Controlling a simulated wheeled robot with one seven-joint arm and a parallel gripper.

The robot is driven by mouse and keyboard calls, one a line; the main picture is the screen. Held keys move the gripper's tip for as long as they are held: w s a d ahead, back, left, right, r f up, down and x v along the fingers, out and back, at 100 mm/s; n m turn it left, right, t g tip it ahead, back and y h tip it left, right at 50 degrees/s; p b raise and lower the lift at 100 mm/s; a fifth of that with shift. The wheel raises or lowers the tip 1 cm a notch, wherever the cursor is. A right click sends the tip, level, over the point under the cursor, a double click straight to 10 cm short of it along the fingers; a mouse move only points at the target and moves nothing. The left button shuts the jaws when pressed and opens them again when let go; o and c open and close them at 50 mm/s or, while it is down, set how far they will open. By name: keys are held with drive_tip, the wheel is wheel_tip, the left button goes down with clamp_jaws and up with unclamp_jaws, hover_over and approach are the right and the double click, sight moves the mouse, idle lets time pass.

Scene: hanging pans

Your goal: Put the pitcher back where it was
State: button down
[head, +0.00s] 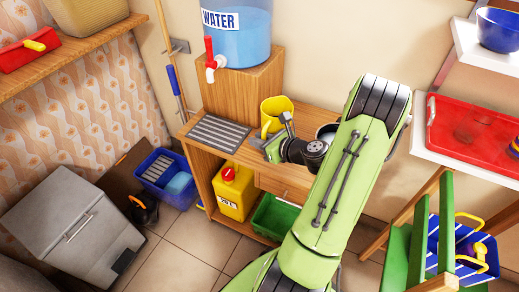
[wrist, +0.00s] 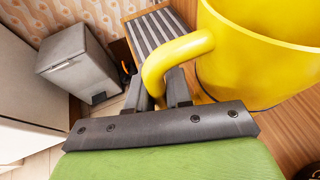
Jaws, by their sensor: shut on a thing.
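The yellow pitcher (head: 273,113) is upright at the wooden cabinet top, just right of the metal drain grate (head: 219,133). In the wrist view the pitcher (wrist: 262,60) fills the upper right, with its handle (wrist: 165,62) curving down to the left. My gripper (head: 272,148) reaches the pitcher from the front. In the wrist view my gripper (wrist: 167,92) has its two dark fingers closed around the lower part of the handle. Whether the pitcher's base touches the cabinet top is hard to tell.
A blue water dispenser (head: 237,45) with a red tap stands on a wooden block behind the grate. A metal pot (head: 326,131) is right of the pitcher, partly hidden by my arm. A red tray (head: 470,130) lies on the right shelf. A grey bin (head: 72,225) stands at left.

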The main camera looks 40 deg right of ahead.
wheel_tip(320, 180, down, 2)
drive_tip(key=shift+f, duration=0.1)
drive_tip(key=shift+f, duration=0.1)
drive_tip(key=c, duration=1)
unclamp_jaws()
drive_tip(key=shift+c, duration=0.2)
